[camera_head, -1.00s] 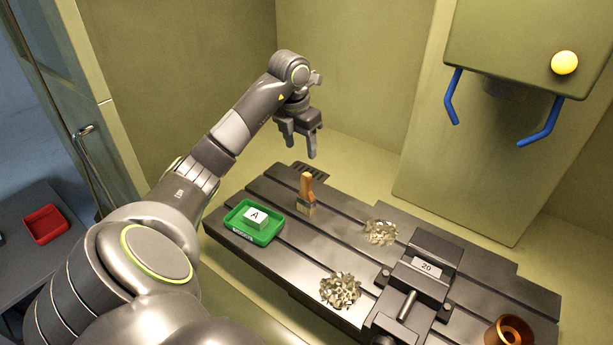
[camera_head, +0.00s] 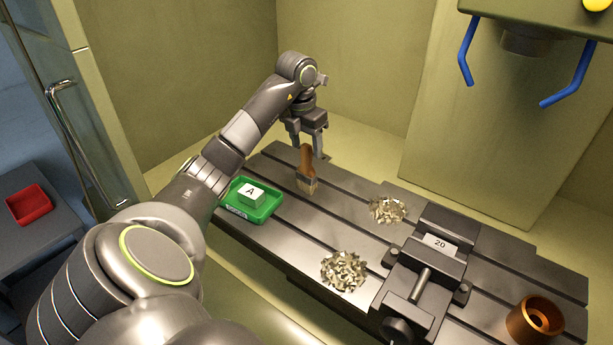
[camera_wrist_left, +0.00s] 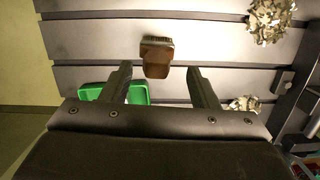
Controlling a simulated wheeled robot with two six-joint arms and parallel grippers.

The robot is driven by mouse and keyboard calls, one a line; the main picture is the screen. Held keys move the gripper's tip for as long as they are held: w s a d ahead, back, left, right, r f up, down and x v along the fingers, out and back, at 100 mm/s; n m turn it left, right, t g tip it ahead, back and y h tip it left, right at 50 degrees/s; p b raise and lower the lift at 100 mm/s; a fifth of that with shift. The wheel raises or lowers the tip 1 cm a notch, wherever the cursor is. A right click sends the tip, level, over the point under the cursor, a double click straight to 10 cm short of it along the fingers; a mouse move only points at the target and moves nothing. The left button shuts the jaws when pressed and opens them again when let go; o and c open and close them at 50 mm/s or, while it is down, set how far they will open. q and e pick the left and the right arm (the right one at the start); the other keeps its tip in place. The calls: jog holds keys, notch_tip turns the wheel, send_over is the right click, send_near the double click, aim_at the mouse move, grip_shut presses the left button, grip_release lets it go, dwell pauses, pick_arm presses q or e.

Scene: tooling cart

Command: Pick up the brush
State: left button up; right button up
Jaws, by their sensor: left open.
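The brush (camera_head: 307,170) has a wooden handle and pale bristles, and is on the slotted metal table with its handle toward my left gripper. My left gripper (camera_head: 308,150) is open and close to the handle end in the head view. In the left wrist view the brush (camera_wrist_left: 157,58) shows ahead of the gap between the open fingers of my left gripper (camera_wrist_left: 158,80), with nothing between them. How high the fingers are above the table is hard to tell. My right gripper is not in view.
A green tray (camera_head: 236,212) with a white block marked A (camera_head: 251,193) stands left of the brush. Two metal chip piles (camera_head: 345,270) (camera_head: 387,209), a vise marked 20 (camera_head: 432,255) and a copper-coloured ring (camera_head: 535,319) are on the table (camera_head: 300,235). A red tray (camera_head: 29,204) stands far left.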

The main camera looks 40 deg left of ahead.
aim_at(307, 155)
pick_arm(q)
jog(key=f+p, duration=0.1)
jog(key=f, duration=0.1)
jog(key=w+f+p, duration=0.1)
jog(key=f, duration=0.1)
jog(key=shift+a+f, duration=0.15)
jog(key=shift+a, duration=0.05)
jog(key=shift+f, duration=0.35)
jog(key=shift+c, duration=0.3)
jog(key=c, duration=0.9)
jog(key=shift+c, duration=0.2)
jog(key=shift+r, duration=0.15)
